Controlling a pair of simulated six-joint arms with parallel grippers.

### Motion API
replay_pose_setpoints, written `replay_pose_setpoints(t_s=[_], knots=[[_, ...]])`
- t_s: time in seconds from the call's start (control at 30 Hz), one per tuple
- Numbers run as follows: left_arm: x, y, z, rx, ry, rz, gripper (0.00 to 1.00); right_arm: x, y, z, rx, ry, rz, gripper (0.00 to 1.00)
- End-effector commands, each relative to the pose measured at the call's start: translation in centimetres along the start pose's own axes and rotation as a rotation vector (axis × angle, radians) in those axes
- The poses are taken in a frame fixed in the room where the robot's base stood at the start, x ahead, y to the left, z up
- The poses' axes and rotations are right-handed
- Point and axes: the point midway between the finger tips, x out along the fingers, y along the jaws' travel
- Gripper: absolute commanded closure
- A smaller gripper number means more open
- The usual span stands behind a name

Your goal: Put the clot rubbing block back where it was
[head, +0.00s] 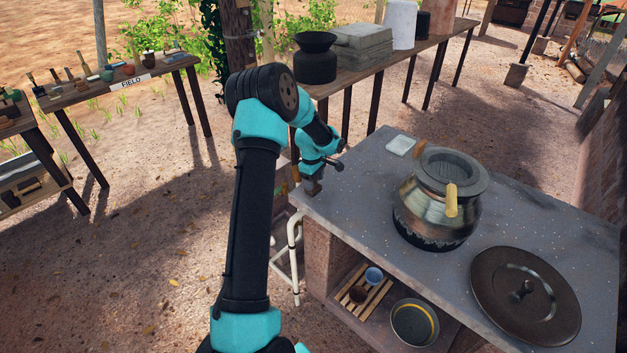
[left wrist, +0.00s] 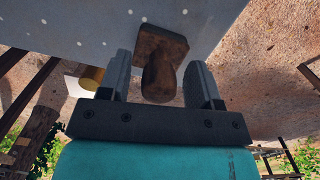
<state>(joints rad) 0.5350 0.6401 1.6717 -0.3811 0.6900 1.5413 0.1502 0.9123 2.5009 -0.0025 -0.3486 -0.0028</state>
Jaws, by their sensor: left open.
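The clot rubbing block is a brown wooden block with a rounded handle (left wrist: 160,72). In the left wrist view it rests at the edge of the speckled grey counter (left wrist: 70,25), its handle pointing toward my wrist. My left gripper (left wrist: 160,85) is open, with one finger on each side of the handle and a gap on both sides. In the head view my left gripper (head: 316,177) is at the counter's left corner, and it largely hides the block there. My right gripper is not in view.
A metal pot (head: 437,200) with wooden handles stands on the counter, with a white square piece (head: 400,145) behind it. A dark round lid (head: 524,297) lies at the front right. Bowls and a wooden rack (head: 362,292) sit on the shelf below. The counter's left part is clear.

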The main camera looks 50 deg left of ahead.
Motion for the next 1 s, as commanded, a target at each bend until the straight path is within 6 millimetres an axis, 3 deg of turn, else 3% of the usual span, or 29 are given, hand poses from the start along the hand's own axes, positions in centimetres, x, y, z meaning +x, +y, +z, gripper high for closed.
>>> replay_pose_setpoints(t_s=[0.37, 0.8, 1.0], knots=[[-1.3, 0.1, 0.0, 0.001, 0.001, 0.001, 0.42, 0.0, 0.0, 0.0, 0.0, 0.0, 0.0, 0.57], [-9.0, 0.1, 0.0, 0.0, 0.001, 0.004, 0.42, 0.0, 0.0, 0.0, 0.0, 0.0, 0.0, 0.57], [-11.6, 0.0, 0.0, 0.0, 0.001, 0.002, 0.42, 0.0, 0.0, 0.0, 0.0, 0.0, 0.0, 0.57]])
